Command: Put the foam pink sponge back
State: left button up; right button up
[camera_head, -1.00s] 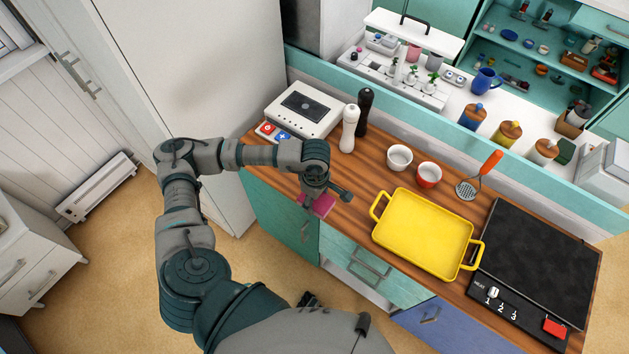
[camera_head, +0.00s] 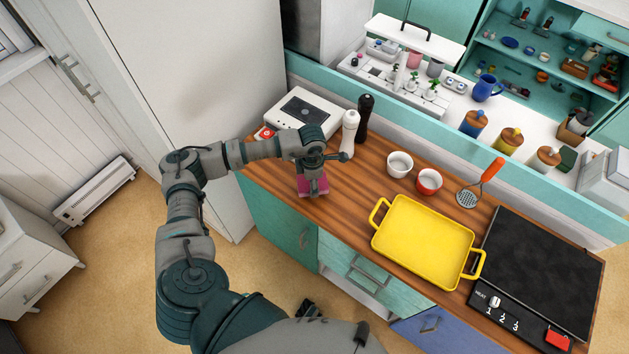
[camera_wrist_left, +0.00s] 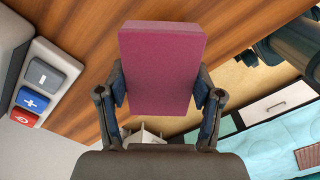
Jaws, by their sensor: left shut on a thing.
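The pink sponge (camera_head: 312,186) is a flat block in the head view, at the front left of the wooden counter (camera_head: 345,205). My left gripper (camera_head: 313,182) is shut on it. In the left wrist view the sponge (camera_wrist_left: 161,68) sits between the two fingers of the left gripper (camera_wrist_left: 161,95), its far end in front of the wood. I cannot tell whether the sponge touches the counter or hangs just above it. My right gripper does not show.
A white device (camera_head: 303,112) with coloured buttons stands behind my gripper. White (camera_head: 347,135) and black (camera_head: 363,118) mills stand to its right. A white bowl (camera_head: 399,164), a red bowl (camera_head: 428,181) and a yellow tray (camera_head: 424,240) lie further right. Bare wood lies between sponge and tray.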

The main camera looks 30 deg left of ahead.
pick_arm(q)
jog(key=shift+w+a, duration=0.15)
jog(key=shift+w, duration=1.1)
jog(key=shift+w+f, duration=0.1)
jog(key=shift+f, duration=0.05)
jog(key=f, duration=0.3)
jog(key=shift+d, duration=0.2)
jog(key=shift+a+f, duration=0.2)
jog(key=shift+a, duration=0.05)
jog(key=o, duration=1)
jog(key=shift+a, duration=0.1)
jog(key=shift+d, duration=0.25)
